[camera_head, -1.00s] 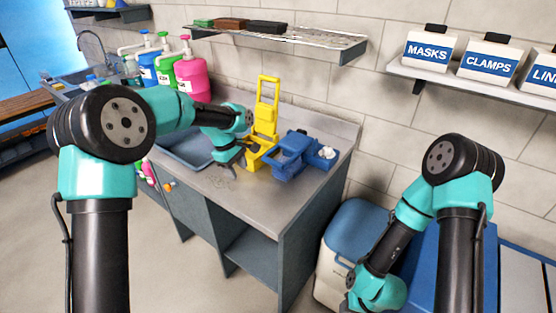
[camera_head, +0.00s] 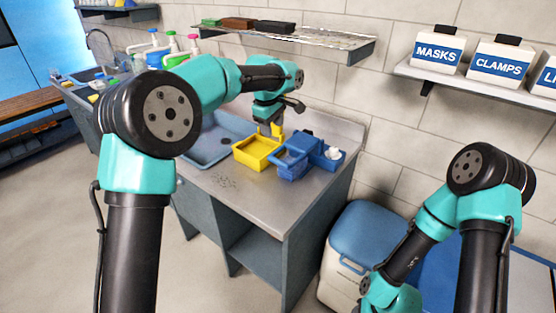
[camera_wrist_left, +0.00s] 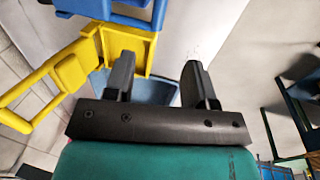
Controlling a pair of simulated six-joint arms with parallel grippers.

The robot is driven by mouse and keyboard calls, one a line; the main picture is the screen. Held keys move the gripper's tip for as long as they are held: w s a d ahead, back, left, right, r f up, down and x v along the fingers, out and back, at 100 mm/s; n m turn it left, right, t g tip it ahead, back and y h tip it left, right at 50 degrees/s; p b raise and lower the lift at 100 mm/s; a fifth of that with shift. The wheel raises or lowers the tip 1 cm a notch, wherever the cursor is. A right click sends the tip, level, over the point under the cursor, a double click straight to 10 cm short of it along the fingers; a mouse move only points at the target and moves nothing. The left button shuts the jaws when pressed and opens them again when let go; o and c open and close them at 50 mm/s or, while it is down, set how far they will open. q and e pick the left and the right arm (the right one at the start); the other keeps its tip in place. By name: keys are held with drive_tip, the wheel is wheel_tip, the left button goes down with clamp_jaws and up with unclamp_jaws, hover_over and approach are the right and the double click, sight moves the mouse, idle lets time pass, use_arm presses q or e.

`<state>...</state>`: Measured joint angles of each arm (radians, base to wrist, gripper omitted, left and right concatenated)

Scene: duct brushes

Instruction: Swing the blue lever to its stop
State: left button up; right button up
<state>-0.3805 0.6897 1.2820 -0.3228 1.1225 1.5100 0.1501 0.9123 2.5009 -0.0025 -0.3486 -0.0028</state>
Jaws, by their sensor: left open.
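A blue unit (camera_head: 293,162) sits on the grey counter, with a looped blue frame that looks like its lever leaning over its front. Beside it is a yellow unit (camera_head: 252,152) of similar build, its upper part hidden behind my left arm. My left gripper (camera_head: 272,128) is above and behind the yellow unit. In the left wrist view its two fingers (camera_wrist_left: 157,82) are spread and empty. There the yellow frame (camera_wrist_left: 65,72) lies close to the left finger, and whether they touch is unclear. Blue parts (camera_wrist_left: 110,10) show at the top. My right gripper is out of view.
The sink basin (camera_head: 208,143) lies left of the yellow unit. A wire shelf (camera_head: 320,36) hangs on the wall above, near my left arm. A white cooler with a blue lid (camera_head: 362,232) stands on the floor right of the counter. The counter front is clear.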

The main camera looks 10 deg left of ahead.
sight(278, 160)
use_arm(q)
drive_tip(key=w+f, duration=0.1)
drive_tip(key=f, duration=0.4)
drive_tip(key=d+f, duration=0.1)
drive_tip(key=f, duration=0.4)
drive_tip(key=w+f, duration=0.1)
drive_tip(key=f, duration=0.4)
drive_tip(key=shift+w+d+f, duration=0.15)
drive_tip(key=shift+w+d, duration=0.15)
clamp_jaws()
